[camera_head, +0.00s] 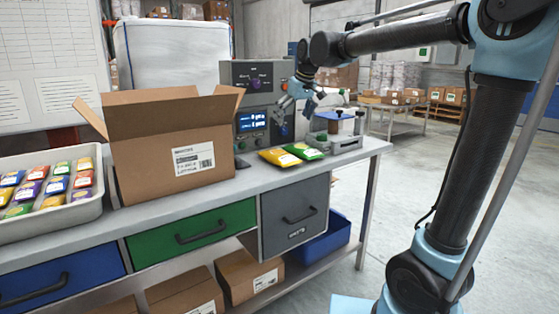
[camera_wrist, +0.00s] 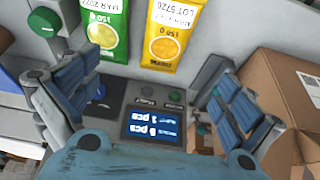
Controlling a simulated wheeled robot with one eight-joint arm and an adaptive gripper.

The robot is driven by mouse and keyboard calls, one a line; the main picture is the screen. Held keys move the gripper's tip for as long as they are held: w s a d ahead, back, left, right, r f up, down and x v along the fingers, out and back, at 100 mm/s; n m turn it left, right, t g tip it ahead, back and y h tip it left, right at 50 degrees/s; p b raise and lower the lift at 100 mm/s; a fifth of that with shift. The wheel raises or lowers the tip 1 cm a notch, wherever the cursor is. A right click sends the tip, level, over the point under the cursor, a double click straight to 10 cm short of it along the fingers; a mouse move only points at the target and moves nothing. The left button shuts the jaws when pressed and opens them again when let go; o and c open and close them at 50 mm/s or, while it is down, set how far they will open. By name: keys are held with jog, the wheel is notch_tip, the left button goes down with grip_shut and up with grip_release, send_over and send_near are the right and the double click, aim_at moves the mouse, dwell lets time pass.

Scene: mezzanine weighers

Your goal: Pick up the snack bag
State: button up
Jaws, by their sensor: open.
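Two snack bags lie flat side by side on the steel bench (camera_head: 365,148), in front of the weigher. One is yellow (camera_head: 278,157) and the other is green (camera_head: 304,151). In the wrist view the green bag (camera_wrist: 107,28) is upper left and the yellow bag (camera_wrist: 171,38) is upper centre, both cut by the top edge. My gripper (camera_head: 300,98) hangs above and behind the bags, in front of the weigher's face. In the wrist view my gripper (camera_wrist: 150,88) has its blue-padded fingers wide apart with nothing between them.
The weigher (camera_head: 255,80) with a lit display stands behind the bags. An open cardboard box (camera_head: 170,150) is left of them, and a grey tray (camera_head: 40,221) of several colourful packets is farther left.

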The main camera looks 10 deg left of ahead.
jog(key=a, duration=0.1)
send_near(280, 152)
jog(key=x, duration=0.5)
jog(key=shift+w+a+f, duration=0.15)
jog(key=shift+s+x, duration=0.15)
jog(key=shift+x, duration=1.25)
jog(key=shift+s+x, duration=0.15)
jog(key=shift+x, duration=1.25)
jog(key=shift+f, duration=0.1)
jog(key=c, duration=1.2)
